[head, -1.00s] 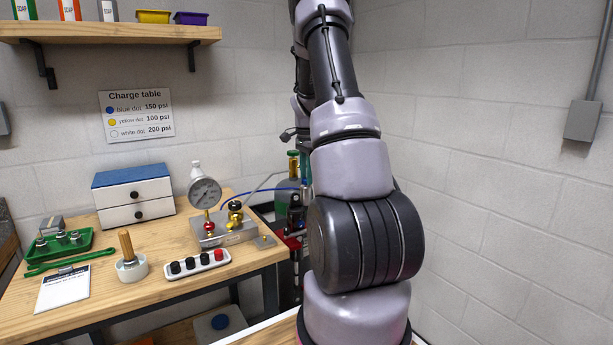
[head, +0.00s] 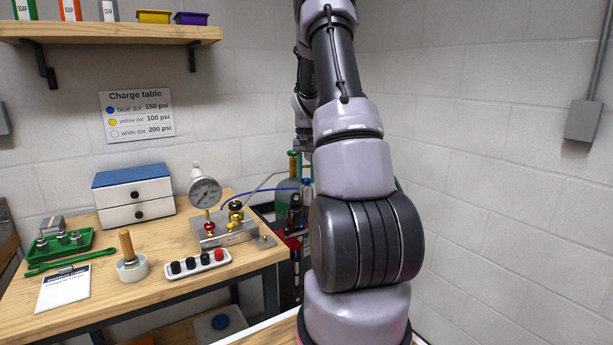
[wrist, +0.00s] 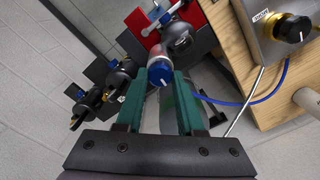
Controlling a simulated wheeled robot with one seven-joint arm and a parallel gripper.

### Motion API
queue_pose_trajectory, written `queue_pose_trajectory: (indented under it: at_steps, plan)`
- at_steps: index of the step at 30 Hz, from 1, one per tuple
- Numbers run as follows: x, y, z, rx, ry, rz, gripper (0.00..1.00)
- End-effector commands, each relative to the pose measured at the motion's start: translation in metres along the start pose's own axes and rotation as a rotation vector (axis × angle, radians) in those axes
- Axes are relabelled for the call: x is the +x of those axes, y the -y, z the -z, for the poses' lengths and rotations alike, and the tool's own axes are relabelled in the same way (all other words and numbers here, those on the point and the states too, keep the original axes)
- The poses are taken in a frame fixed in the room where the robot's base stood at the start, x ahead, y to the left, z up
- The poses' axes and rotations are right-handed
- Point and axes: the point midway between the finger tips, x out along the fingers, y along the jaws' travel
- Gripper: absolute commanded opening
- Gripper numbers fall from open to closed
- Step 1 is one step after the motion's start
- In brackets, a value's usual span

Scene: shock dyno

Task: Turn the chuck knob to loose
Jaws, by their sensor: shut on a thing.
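In the wrist view the blue knob (wrist: 160,72), with a white mark line on its top face, sits between the green fingers of my gripper (wrist: 160,80). The fingers are shut on its sides. It tops a pale, reddish shaft-like part beside a red plate (wrist: 152,22). I take this blue knob for the chuck knob, but no label on it is readable.
The wooden bench (head: 185,285) stands close on the left, with a gauge block (head: 222,232) and blue hose near its right edge. In the wrist view more dark fixtures with blue parts (wrist: 120,72) lie left of my fingers.

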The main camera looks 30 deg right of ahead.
Motion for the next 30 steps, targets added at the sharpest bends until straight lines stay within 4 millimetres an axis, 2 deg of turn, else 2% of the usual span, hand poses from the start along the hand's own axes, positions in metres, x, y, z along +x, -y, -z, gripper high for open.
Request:
queue_pose_trajectory:
  at_steps: [9, 23, 24, 25, 26, 30]
  plan:
    - [-0.0006, 0.0001, 0.0005, -0.087, -0.002, 0.0, 0.0]
    - [-0.0006, 0.0001, 0.0004, -0.096, -0.002, 0.0, 0.0]
    - [-0.0006, 0.0001, 0.0004, -0.096, -0.002, 0.0, 0.52]
    - [-0.0006, 0.0001, 0.0004, -0.096, -0.002, 0.0, 0.64]
    - [-0.0006, 0.0001, 0.0004, -0.096, -0.002, 0.0, 0.68]
    - [-0.0004, 0.0001, 0.0003, -0.095, -0.001, 0.0, 0.68]
